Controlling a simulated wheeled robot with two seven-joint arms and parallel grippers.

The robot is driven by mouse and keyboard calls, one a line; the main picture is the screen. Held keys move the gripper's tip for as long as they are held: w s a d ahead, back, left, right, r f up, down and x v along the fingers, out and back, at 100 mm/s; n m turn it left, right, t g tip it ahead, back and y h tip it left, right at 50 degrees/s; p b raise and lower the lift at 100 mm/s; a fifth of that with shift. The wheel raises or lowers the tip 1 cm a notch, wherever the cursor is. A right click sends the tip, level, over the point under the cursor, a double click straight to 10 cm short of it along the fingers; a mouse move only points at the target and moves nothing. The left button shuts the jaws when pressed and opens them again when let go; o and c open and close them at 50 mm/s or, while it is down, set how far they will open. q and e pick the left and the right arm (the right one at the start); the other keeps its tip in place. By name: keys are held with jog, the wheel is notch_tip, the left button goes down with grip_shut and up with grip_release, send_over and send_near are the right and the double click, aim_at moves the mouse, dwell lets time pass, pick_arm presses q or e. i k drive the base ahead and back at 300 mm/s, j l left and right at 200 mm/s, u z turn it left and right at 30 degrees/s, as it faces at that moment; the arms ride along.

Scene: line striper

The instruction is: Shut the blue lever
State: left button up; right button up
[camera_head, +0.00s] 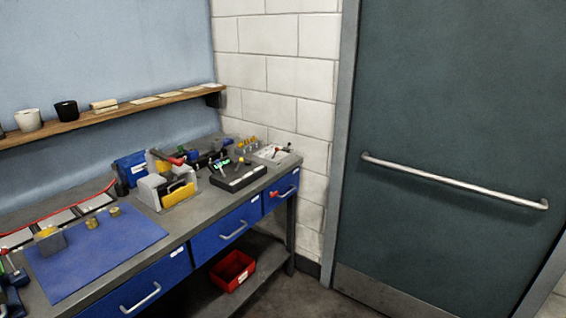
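I cannot make out a blue lever for certain. Several small devices stand on the grey workbench (205,208). A black box with small levers (238,178) and a light panel with a dark and red lever (273,153) are further right. A dark, partly blue device (13,283) is cut off at the left edge. Neither of my grippers is in view.
A blue mat (100,243) with small yellowish pieces lies on the bench. Blue drawers (235,226) with handles line its front. A red bin (232,270) sits on the lower shelf. A wall shelf (120,111) holds cups. A dark door (450,120) with a bar is at right.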

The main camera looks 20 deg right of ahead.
aim_at(217, 162)
jog(key=z, duration=0.2)
jog(key=i+z, duration=0.3)
jog(key=i, duration=0.15)
jog(key=i+z, duration=0.3)
jog(key=i, duration=0.15)
